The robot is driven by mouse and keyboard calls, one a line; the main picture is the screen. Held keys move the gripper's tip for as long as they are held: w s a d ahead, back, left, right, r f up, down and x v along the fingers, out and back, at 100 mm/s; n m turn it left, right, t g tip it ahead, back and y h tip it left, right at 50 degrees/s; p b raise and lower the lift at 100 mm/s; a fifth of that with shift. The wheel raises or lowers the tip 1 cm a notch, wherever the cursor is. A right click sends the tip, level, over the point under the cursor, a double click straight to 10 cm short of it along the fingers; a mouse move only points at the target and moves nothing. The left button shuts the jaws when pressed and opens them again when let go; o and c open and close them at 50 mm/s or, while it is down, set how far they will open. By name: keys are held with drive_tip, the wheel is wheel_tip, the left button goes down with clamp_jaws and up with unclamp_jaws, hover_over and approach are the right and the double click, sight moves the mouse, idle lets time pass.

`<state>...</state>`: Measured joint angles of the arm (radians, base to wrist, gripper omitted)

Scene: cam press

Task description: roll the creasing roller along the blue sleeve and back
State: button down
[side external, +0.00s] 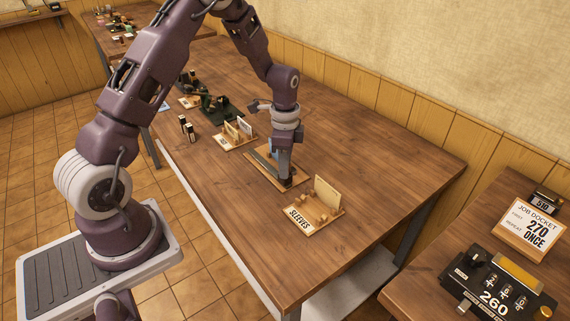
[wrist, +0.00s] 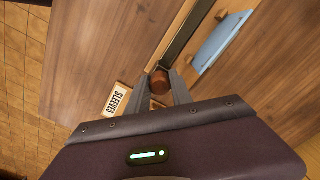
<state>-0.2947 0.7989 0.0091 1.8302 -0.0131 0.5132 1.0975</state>
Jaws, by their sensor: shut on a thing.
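My gripper (wrist: 161,90) points down and is shut on a brown rounded knob (wrist: 160,80) at the near end of a long dark bar (wrist: 182,38). I cannot tell whether this is the creasing roller. In the side view my gripper (side external: 286,183) is low at the near end of the dark bar (side external: 266,166), over a wooden board (side external: 260,179). The light-blue sleeve (wrist: 222,43) lies to the right of the bar in the wrist view, apart from my fingers. In the side view it is mostly hidden behind my gripper.
A wooden stand labelled SLEEVES (side external: 300,220) holds an upright cream panel (side external: 327,192) close to my gripper. Another wooden rack (side external: 236,133) and a dark green device (side external: 216,108) stand farther back. The table (side external: 380,175) is clear at right.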

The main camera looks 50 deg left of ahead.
drive_tip(key=shift+a, duration=0.1)
idle(0.3)
drive_tip(key=a, duration=1.7)
drive_tip(key=shift+a, duration=0.2)
drive_tip(key=c, duration=1.4)
unclamp_jaws()
drive_tip(key=shift+a, duration=0.1)
drive_tip(key=shift+o, duration=1.4)
wheel_tip(320, 180, up, 7)
drive_tip(key=shift+r, duration=0.1)
